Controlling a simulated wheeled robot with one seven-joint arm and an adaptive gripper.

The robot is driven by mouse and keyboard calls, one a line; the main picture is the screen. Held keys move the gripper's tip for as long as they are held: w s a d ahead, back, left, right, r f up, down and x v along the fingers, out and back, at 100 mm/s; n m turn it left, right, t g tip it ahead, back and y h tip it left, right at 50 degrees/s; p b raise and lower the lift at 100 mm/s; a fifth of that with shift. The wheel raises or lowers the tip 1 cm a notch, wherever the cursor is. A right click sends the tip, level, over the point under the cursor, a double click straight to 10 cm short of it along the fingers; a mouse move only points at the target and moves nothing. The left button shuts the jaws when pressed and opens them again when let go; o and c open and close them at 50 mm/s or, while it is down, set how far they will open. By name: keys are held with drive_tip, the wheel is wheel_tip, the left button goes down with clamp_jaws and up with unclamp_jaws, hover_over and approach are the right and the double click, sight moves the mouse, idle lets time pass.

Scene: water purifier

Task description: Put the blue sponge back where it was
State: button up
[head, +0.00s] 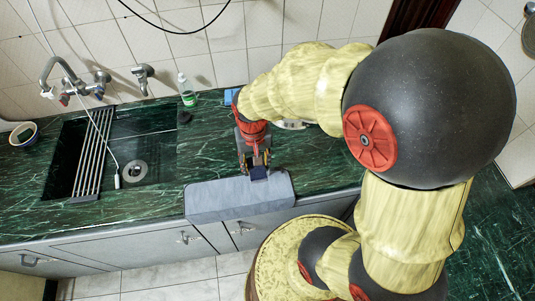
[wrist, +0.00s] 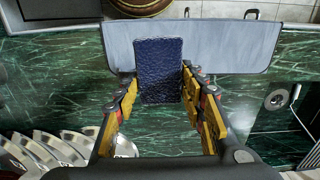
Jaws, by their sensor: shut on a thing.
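My gripper (head: 257,163) is over the front part of the green marble counter. In the wrist view its two fingers (wrist: 160,88) stand on either side of a dark blue, rough-faced sponge (wrist: 160,66) and are shut on it. In the head view only a small part of the sponge (head: 259,173) shows, at the fingertips. From the wrist, the sponge overlaps a grey slab-like piece (wrist: 225,45) at the counter's front edge. I cannot tell whether the sponge touches it.
The grey piece (head: 240,198) lies along the counter's front edge. A sink with a metal rack (head: 93,150) is at left. A green-labelled bottle (head: 187,91) and a small light-blue item (head: 230,97) stand near the wall. Pale plate-like pieces (wrist: 45,152) show at lower left.

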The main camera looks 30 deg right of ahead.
drive_tip(key=shift+s+d+f, duration=0.15)
drive_tip(key=shift+s+f, duration=0.05)
drive_tip(key=shift+f, duration=0.05)
drive_tip(key=w+d+f+b, duration=0.1)
drive_tip(key=w+d+f, duration=0.1)
drive_tip(key=w+f, duration=0.1)
drive_tip(key=w+d+f+b, duration=0.1)
drive_tip(key=w+d+f, duration=0.1)
drive_tip(key=w+f, duration=0.1)
drive_tip(key=w+d+f+b, duration=0.2)
drive_tip(key=w+f, duration=0.1)
drive_tip(key=w, duration=0.2)
drive_tip(key=shift+w+d, duration=0.2)
drive_tip(key=shift+d, duration=0.15)
drive_tip(key=shift+w+d+f, duration=0.1)
drive_tip(key=shift+w+f, duration=0.05)
drive_tip(key=shift+f, duration=0.15)
drive_tip(key=shift+w+f+b, duration=0.15)
drive_tip(key=shift+f+b, duration=0.55)
drive_tip(key=shift+f, duration=0.9)
drive_tip(key=shift+f, duration=0.1)
drive_tip(key=o, duration=1.2)
